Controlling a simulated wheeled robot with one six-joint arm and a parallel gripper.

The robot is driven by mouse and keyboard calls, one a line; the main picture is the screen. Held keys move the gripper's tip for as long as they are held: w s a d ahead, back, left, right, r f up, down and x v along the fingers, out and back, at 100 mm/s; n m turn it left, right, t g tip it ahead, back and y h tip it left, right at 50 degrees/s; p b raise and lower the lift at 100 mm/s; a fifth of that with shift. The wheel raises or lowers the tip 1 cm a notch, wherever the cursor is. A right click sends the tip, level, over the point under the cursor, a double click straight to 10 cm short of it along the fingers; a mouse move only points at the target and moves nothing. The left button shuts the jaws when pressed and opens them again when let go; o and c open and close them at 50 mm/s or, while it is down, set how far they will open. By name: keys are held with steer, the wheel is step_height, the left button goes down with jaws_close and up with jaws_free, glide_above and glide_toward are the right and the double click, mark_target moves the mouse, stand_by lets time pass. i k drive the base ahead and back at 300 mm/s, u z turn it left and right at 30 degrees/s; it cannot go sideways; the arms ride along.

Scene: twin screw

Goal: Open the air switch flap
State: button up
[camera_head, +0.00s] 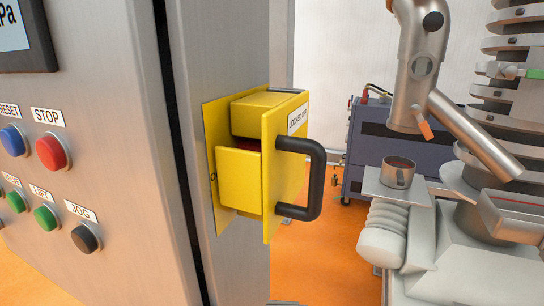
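The air switch is a yellow box (239,180) on the side of a steel cabinet. Its flap (271,205) is a flat yellow plate on the box's right side, standing upright. A black U-shaped handle (317,180) sticks out from the flap to the right. A white label with dark lettering (298,118) is on the flap above the handle. A dark red part (247,144) shows in a gap between the box's upper and lower yellow blocks. The flap looks closed against the box. My gripper is not in view, and nothing touches the handle.
The cabinet front (110,140) carries several coloured push buttons and a display (22,35). A dark blue cabinet (370,145) stands behind. Orange floor (325,260) lies open below the handle.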

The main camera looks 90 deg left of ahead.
mark_target(264, 187)
steer(key=u, duration=4.6)
steer(key=k, duration=1.2)
steer(key=z, duration=1.6)
steer(key=i, duration=0.5)
steer(key=z, duration=0.05)
